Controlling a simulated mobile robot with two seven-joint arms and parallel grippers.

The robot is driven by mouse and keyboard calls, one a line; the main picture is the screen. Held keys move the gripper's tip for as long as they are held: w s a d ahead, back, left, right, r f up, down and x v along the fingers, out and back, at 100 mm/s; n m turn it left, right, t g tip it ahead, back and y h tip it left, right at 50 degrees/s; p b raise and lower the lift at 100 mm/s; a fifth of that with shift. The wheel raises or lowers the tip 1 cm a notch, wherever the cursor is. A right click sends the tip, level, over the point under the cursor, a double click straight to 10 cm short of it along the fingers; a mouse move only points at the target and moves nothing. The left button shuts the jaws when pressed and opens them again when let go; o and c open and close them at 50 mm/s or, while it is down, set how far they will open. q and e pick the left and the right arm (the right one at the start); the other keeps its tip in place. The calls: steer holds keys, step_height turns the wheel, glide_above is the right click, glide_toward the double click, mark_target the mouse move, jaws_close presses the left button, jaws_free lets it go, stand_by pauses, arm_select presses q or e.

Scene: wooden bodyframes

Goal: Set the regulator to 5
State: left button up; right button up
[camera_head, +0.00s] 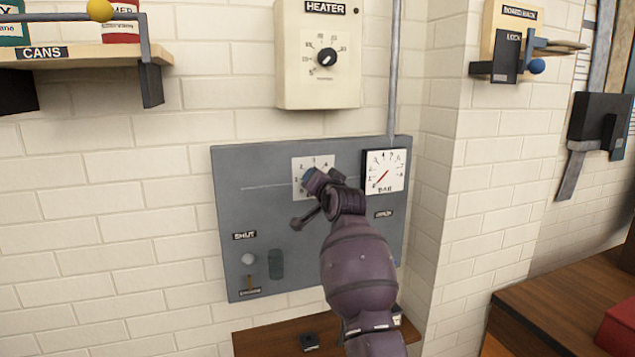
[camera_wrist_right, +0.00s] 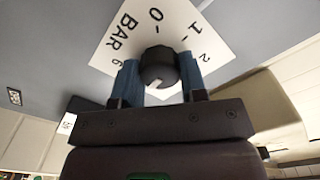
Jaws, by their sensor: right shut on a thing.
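The regulator is a black knob (camera_wrist_right: 158,68) on a white square dial plate (camera_wrist_right: 132,32) marked BAR. My right gripper (camera_wrist_right: 160,78) has its blue fingers on both sides of the knob and is shut on it. The knob's white mark faces the lower side in the wrist view; the numbers there are hidden by the gripper. In the head view the plate (camera_head: 301,163) is partly covered by my right gripper (camera_head: 309,176), and the knob is hidden. My left gripper is not in view.
The grey panel (camera_head: 225,200) also carries a lever (camera_head: 248,259) by a SHUT label and a dark green part (camera_head: 276,264). A HEATER box (camera_head: 290,85) is above. A shelf (camera_head: 90,56) is at upper left, and a wooden ledge (camera_head: 265,338) is below.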

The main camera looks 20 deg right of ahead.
steer(key=shift+f+m, duration=0.1)
steer(key=shift+m, duration=0.5)
steer(key=o, duration=0.9)
steer(key=shift+s, duration=0.1)
